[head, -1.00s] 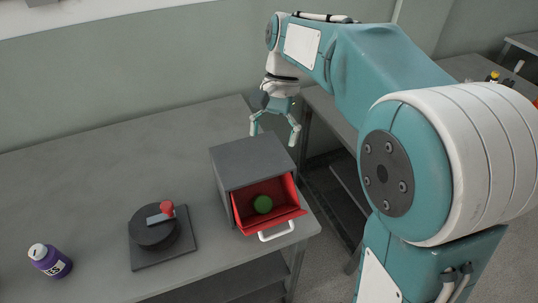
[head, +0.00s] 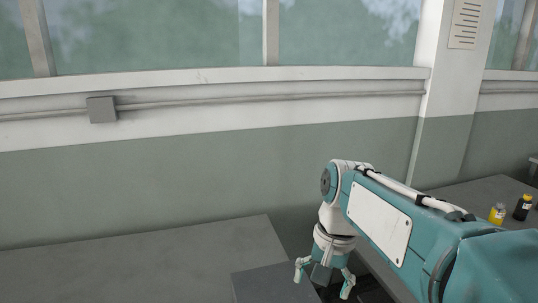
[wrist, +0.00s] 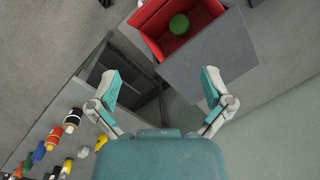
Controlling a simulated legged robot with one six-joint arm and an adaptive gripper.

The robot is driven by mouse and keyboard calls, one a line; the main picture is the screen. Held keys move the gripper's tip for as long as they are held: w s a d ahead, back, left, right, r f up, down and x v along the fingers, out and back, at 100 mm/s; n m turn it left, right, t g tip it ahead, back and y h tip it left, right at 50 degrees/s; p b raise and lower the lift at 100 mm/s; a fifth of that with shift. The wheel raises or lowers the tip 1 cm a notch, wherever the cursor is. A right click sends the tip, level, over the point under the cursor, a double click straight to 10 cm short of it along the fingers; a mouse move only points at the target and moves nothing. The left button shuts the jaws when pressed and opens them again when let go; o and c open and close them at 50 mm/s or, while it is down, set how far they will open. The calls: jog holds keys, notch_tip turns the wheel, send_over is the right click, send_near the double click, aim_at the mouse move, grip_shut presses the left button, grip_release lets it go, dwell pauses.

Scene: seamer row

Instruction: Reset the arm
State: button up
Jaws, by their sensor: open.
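My gripper (head: 324,280) hangs at the end of my teal and white arm, near the back corner of the grey drawer box. In the wrist view my gripper (wrist: 163,93) has its two fingers spread wide with nothing between them. The grey drawer box (wrist: 215,62) lies ahead of the fingers, and its red drawer (wrist: 155,22) is pulled open with a green ball (wrist: 179,24) inside. In the head view only part of the box's grey top (head: 272,284) shows at the lower edge. The drawer and ball are outside the head view.
The grey workbench (head: 150,262) is partly in view at lower left. A second bench (head: 480,195) at the right holds a yellow bottle (head: 497,213) and a dark bottle (head: 523,207). Several bottles and small items stand on a bench (wrist: 60,112) in the wrist view. A gap separates the benches.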

jog(key=s+d+f+n+t, duration=0.2)
jog(key=s+d+t, duration=0.1)
jog(key=s, duration=0.2)
jog(key=s+d+f+n+t+h, duration=0.1)
jog(key=s+d+f+n+t, duration=0.1)
jog(key=s, duration=0.4)
jog(key=shift+s+d+t+h, duration=0.25)
jog(key=shift+d+t, duration=0.2)
jog(key=shift+t, duration=0.35)
jog(key=shift+w, duration=0.1)
